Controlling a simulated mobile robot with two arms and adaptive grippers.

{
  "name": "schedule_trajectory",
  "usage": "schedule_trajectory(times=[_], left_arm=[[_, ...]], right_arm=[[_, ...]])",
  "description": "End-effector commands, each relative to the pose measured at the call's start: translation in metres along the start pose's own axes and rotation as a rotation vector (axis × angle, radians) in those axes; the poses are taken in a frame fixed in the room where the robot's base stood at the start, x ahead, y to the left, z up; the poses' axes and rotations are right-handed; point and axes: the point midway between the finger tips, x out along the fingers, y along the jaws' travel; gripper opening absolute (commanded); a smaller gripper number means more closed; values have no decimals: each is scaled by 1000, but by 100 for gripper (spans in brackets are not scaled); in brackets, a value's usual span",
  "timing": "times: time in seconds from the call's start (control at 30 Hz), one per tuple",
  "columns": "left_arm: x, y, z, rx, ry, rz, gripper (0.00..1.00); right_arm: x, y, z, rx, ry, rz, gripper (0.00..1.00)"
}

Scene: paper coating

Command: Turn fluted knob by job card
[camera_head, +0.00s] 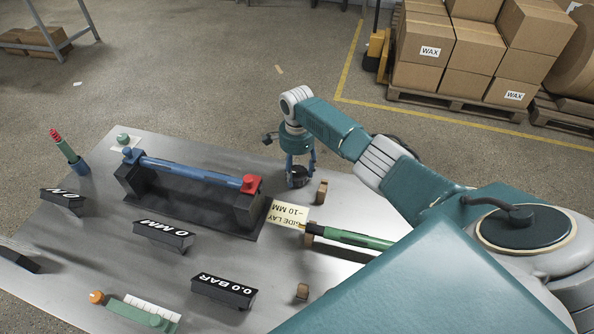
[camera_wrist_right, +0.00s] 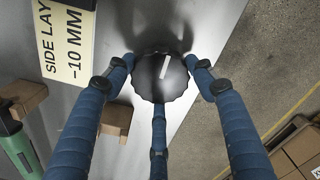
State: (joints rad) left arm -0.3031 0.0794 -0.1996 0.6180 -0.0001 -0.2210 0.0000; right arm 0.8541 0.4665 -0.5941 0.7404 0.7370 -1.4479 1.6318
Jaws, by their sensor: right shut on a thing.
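The dark fluted knob (camera_head: 298,180) stands at the far right of the metal table, below my right gripper (camera_head: 300,163). In the right wrist view the knob (camera_wrist_right: 160,88) has a scalloped rim and a white line pointing up and slightly right. The three blue fingers of my right gripper (camera_wrist_right: 160,76) are shut around its rim. The cream job card (camera_head: 283,217) reads "SIDE LAY −10 MM"; it also shows in the right wrist view (camera_wrist_right: 68,48). A black display (camera_head: 163,236) reads "0 MM". My left gripper is not in view.
A blue roller (camera_head: 190,171) with a red end knob (camera_head: 251,183) lies left of the card. Another display (camera_head: 223,291) reads "0.0 BAR". A green-handled tool (camera_head: 350,237) and wooden blocks (camera_head: 321,193) lie near the card. Boxes (camera_head: 470,45) stand on the floor beyond.

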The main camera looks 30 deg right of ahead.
Motion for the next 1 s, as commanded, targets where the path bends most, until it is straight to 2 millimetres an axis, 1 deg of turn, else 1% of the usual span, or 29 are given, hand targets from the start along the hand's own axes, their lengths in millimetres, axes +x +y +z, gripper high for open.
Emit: schedule_trajectory(times=[0.17,0.37,0.6,1.0], left_arm=[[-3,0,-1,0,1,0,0],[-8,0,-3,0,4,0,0],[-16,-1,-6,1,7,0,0],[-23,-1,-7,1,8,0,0]], right_arm=[[-1,0,0,-45,0,-1,29],[-1,0,1,-163,-1,-1,29],[-1,0,1,-377,-2,0,29],[0,0,1,-758,-1,0,29]])
